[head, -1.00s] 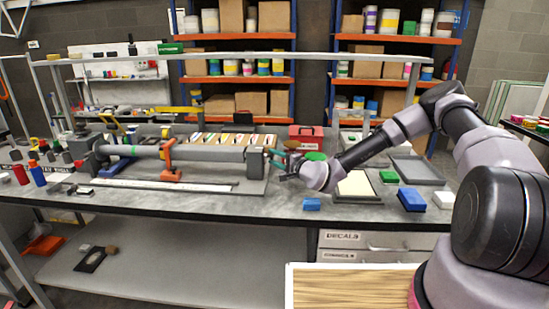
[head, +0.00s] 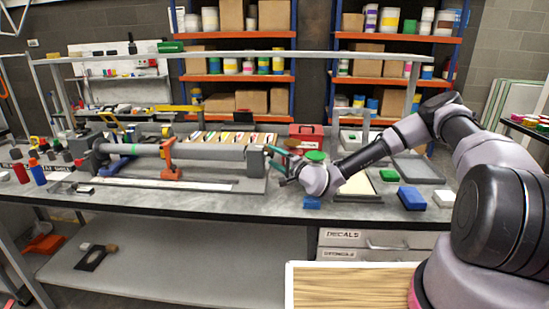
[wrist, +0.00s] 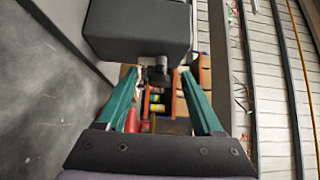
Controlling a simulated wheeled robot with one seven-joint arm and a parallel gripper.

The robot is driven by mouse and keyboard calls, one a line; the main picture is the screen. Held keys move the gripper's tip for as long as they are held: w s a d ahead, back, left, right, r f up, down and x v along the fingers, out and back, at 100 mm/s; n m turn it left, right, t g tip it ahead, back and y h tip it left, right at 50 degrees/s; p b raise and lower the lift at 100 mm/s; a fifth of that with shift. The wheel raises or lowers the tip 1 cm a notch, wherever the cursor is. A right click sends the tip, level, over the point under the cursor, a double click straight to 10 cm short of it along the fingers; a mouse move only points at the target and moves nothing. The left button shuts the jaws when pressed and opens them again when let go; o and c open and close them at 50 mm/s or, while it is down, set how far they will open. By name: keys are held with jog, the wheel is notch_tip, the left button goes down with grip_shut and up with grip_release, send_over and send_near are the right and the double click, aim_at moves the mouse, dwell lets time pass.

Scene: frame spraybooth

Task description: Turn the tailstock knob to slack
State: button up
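The tailstock (head: 256,167) is a dark grey upright block at the right end of the long grey tube (head: 205,152) on the bench. In the wrist view the tailstock block (wrist: 138,30) fills the upper middle. A small dark knob (wrist: 157,72) sticks out below it in that view. My gripper (wrist: 157,74) has its two green fingers apart, one on each side of the knob, with gaps visible on both sides. In the head view my gripper (head: 271,158) is just right of the tailstock, and the knob cannot be made out there.
A red box (head: 306,134) stands behind my gripper. A small blue block (head: 312,203) lies below my wrist near the bench's front edge. A blue block (head: 411,198) and a grey tray (head: 420,170) lie further right.

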jog(key=v, duration=1)
jog(key=shift+s+d, duration=0.3)
jog(key=shift+f, duration=0.1)
